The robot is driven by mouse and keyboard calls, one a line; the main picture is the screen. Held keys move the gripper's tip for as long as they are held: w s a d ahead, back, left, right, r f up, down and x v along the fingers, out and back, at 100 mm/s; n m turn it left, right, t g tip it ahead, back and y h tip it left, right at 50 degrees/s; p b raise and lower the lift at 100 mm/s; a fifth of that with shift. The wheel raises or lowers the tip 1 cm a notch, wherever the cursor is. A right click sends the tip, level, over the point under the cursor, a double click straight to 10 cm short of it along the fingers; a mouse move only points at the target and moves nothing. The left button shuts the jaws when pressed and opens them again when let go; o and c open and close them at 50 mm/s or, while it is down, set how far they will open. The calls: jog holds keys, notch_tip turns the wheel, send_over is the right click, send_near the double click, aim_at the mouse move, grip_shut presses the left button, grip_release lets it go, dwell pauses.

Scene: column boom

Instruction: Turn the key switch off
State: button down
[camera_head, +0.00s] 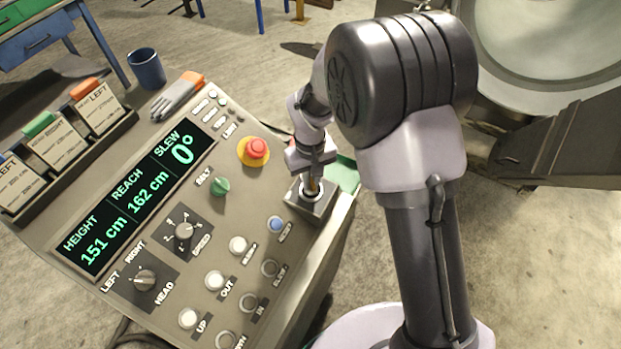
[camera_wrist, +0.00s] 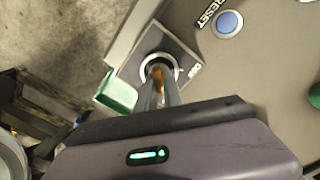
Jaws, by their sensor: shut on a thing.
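The key switch (camera_head: 299,197) is a dark square plate with a silver ring at the right edge of the console. My gripper (camera_head: 313,184) is over it, pointing down, with its fingers shut on the key. In the wrist view the fingers (camera_wrist: 161,88) reach down to the silver ring of the key switch (camera_wrist: 185,50). A brassy bit of the key (camera_wrist: 163,72) shows between them. The fingers hide most of the key, so I cannot tell its turn angle. A label on the plate is partly readable.
The sloped console (camera_head: 140,215) carries a red stop button (camera_head: 257,148), a green knob (camera_head: 220,186), a blue reset button (camera_head: 276,223) and several white buttons. A display (camera_head: 130,200) reads height, reach and slew. A mug (camera_head: 147,69) and a glove (camera_head: 178,96) lie at the back. A green thing (camera_head: 344,174) is beside the switch.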

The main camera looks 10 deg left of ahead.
jog(key=n+p, duration=0.1)
jog(key=n, duration=0.3)
jog(key=shift+a, duration=0.1)
jog(key=n+p, duration=0.1)
jog(key=n, duration=0.2)
jog(key=shift+s+n, duration=0.1)
jog(key=shift+n, duration=0.3)
jog(key=n+p, duration=0.1)
jog(key=n, duration=0.3)
jog(key=shift+r, duration=0.1)
jog(key=shift+s+n+p, duration=0.1)
jog(key=shift+n+p, duration=0.35)
jog(key=shift+n, duration=1.65)
jog(key=c, duration=1.5)
grip_release()
